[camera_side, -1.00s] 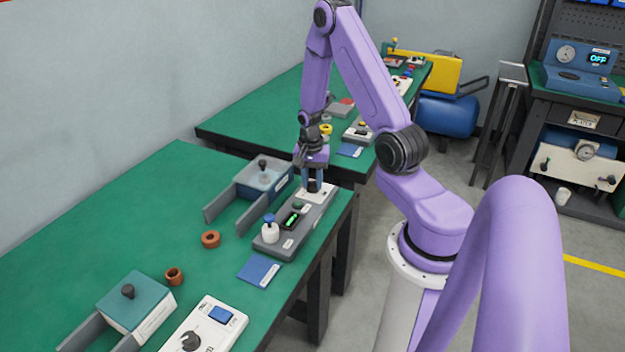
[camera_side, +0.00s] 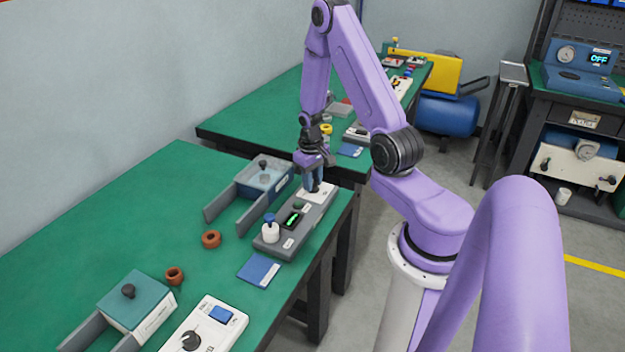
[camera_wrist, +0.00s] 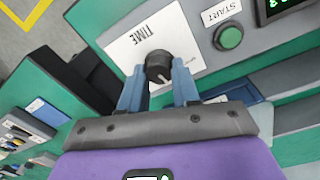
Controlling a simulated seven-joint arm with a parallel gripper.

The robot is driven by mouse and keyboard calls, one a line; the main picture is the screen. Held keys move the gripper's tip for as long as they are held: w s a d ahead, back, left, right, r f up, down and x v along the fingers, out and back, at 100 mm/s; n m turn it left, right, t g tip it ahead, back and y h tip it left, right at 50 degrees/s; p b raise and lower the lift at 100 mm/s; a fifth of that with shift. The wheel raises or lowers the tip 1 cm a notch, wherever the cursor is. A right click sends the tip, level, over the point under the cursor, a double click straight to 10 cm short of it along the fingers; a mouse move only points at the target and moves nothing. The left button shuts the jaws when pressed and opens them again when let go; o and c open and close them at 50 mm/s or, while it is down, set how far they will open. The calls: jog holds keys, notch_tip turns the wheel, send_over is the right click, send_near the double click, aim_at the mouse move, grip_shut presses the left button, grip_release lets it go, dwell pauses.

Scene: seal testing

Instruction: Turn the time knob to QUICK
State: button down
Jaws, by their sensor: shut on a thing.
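The time knob (camera_wrist: 158,68) is a dark round knob with a pale pointer line, on a white panel marked TIME (camera_wrist: 140,35) in the wrist view. My gripper (camera_wrist: 158,88) has its two blue fingers on either side of the knob and is shut on it. In the side view my gripper (camera_side: 315,187) reaches down to the far end of the grey tester (camera_side: 283,243), hiding the knob. The label beside the knob is partly covered and too small to read, so the pointer's setting cannot be told.
A green START button (camera_wrist: 230,37) and a lit green display sit along the same tester. A grey-blue clamp unit (camera_side: 262,175) stands just left of it. Brown rings (camera_side: 211,239) and a blue card (camera_side: 260,270) lie on the green bench (camera_side: 130,220).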

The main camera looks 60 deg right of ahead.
jog(key=n, duration=0.4)
jog(key=shift+n, duration=0.3)
jog(key=n, duration=0.4)
jog(key=c, duration=1.9)
grip_release()
jog(key=shift+n, duration=0.4)
jog(key=o, duration=1.1)
jog(key=shift+a, duration=0.1)
jog(key=shift+r, duration=0.1)
jog(key=r, duration=1.7)
jog(key=shift+s+a+r, duration=0.15)
jog(key=shift+s+a, duration=0.05)
jog(key=shift+a, duration=0.05)
